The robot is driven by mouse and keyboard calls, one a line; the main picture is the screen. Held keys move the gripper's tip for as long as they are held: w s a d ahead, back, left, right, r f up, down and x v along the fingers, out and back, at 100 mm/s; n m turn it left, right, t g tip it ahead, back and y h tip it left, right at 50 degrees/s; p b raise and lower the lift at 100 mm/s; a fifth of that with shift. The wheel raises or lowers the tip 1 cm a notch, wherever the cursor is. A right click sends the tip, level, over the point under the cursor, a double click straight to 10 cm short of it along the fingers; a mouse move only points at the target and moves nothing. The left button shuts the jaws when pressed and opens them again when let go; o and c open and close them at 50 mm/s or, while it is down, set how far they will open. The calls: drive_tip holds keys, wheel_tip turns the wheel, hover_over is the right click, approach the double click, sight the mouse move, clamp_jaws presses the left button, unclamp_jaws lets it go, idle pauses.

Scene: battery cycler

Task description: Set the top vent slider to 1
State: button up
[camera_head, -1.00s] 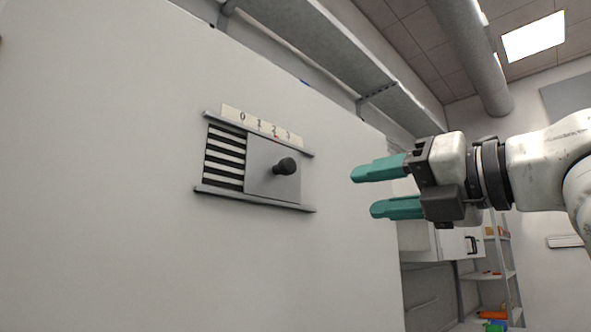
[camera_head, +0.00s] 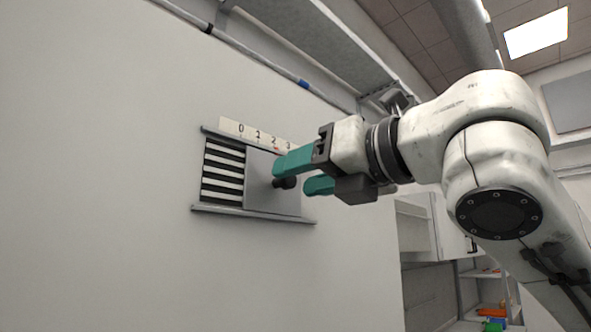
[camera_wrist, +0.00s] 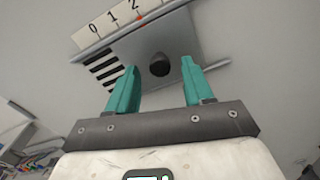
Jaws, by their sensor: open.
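The vent slider is a grey plate (camera_head: 262,197) with a dark round knob (camera_head: 284,183), held between two rails on the wall. White and black slats (camera_head: 223,172) show to the left of the plate. A scale strip (camera_head: 230,126) above reads 0, 1, 2, 3, with a small red mark near the 2. My gripper (camera_head: 306,174) is open, its teal fingertips at the knob, one partly hiding it in the head view. In the wrist view the knob (camera_wrist: 160,65) lies between and slightly ahead of the open fingertips; I cannot tell if either touches.
The flat white wall (camera_head: 110,170) around the vent is clear. A grey shelf or duct (camera_head: 300,45) runs above it. A shelving unit (camera_head: 485,285) stands at the lower right.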

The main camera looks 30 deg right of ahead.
drive_tip(key=shift+x, duration=1.05)
clamp_jaws()
